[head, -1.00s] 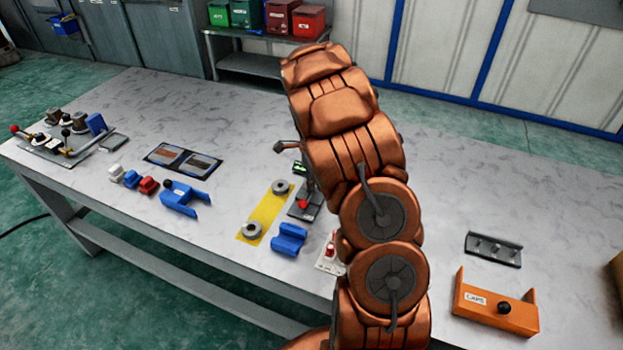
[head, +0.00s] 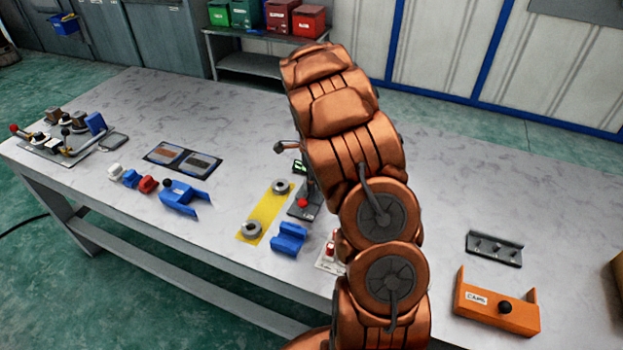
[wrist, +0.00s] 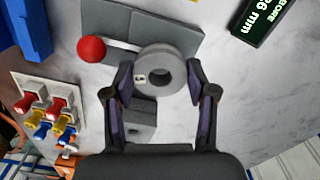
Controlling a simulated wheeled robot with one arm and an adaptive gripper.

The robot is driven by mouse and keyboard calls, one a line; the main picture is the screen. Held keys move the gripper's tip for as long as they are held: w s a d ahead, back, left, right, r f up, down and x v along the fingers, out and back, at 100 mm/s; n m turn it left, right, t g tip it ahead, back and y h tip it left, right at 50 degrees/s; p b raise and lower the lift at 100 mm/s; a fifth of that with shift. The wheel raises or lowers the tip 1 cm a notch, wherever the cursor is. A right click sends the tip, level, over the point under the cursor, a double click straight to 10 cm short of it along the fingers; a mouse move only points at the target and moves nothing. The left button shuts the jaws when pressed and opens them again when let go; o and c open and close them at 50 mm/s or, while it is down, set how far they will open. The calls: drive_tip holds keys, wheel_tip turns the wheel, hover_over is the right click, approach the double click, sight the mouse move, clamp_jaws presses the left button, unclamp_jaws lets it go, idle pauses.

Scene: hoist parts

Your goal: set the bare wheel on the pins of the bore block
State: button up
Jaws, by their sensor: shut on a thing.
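My gripper (wrist: 160,85) is shut on a grey ring-shaped wheel (wrist: 179,57) with a small pale label, seen in the wrist view. A finger lies on either side of the wheel. Below the wheel in the picture is a dark grey block (wrist: 142,130), partly covered by it; I cannot tell whether they touch. A grey base plate (wrist: 121,20) with a red ball lever (wrist: 91,49) is behind the wheel. A display reading "bore" and mm (wrist: 262,22) stands at upper right. I cannot make out the block's pins. In the head view my arm hides the gripper and wheel.
Two grey rings (head: 281,187) lie on a yellow strip (head: 266,211), beside a blue cradle (head: 289,239). A board with red, yellow and blue pieces (wrist: 20,85) is at left in the wrist view. A dark pegged rack (head: 494,262) and orange caps tray (head: 482,315) stand right.

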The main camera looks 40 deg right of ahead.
drive_tip(key=shift+f+b, duration=0.45)
drive_tip(key=shift+f, duration=0.65)
idle(1.0)
drive_tip(key=o, duration=1.5)
drive_tip(key=shift+o, duration=0.2)
drive_tip(key=shift+r+p, duration=0.45)
drive_tip(key=shift+r, duration=3.05)
